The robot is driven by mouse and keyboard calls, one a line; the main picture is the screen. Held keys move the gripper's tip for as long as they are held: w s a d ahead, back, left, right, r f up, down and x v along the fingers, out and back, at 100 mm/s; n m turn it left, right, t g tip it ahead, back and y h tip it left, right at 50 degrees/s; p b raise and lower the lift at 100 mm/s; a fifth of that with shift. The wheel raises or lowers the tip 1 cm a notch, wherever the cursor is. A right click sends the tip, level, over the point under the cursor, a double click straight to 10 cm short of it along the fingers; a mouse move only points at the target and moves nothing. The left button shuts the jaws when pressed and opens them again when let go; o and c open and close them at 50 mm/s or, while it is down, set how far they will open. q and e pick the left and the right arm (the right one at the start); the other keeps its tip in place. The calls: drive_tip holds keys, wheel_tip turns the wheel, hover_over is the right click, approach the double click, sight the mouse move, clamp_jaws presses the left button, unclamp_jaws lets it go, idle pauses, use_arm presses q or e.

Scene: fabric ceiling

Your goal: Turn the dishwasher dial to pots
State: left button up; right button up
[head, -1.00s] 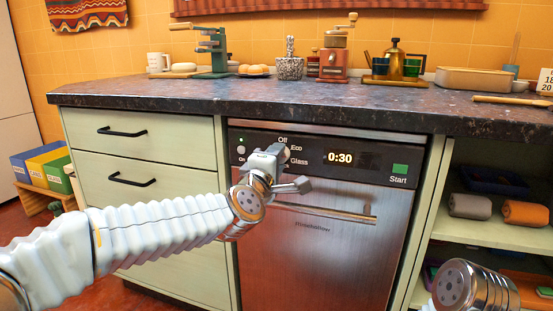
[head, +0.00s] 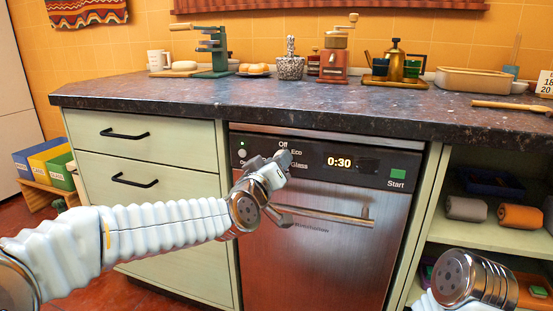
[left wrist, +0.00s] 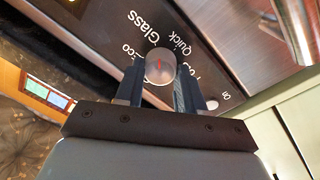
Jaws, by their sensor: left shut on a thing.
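The dishwasher (head: 325,245) has a dark control panel with a display (head: 339,162) reading 0:30. My left gripper (head: 283,162) is at the panel's left part, in front of the dial, and hides the dial in the head view. In the left wrist view the dial (left wrist: 161,62) is a round silver knob with a red mark. My left gripper (left wrist: 158,82) is shut on it, one finger on each side. Labels Glass, Quick and Eco are readable around it; another, starting "Po", is partly covered by a finger. I cannot tell which label the mark points to.
A green Start button (head: 398,174) is at the panel's right end. The dishwasher handle (head: 340,216) runs just below my left gripper. The worktop (head: 250,100) overhangs above. Drawers (head: 140,155) stand left, open shelves (head: 480,237) right.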

use_arm(q)
drive_tip(key=shift+s+d+m+g+p, duration=0.15)
drive_tip(key=shift+m+p, duration=2.4)
drive_tip(key=shift+m, duration=2.6)
drive_tip(key=shift+w+d+m+g+p, duration=0.1)
drive_tip(key=shift+m+g+p, duration=0.15)
drive_tip(key=shift+m+p, duration=3.6)
drive_tip(key=m+b, duration=0.2)
drive_tip(key=m, duration=0.1)
drive_tip(key=shift+b, duration=0.35)
drive_tip(key=o, duration=1)
drive_tip(key=shift+y, duration=0.3)
drive_tip(key=shift+o, duration=0.2)
drive_tip(key=v, duration=1.4)
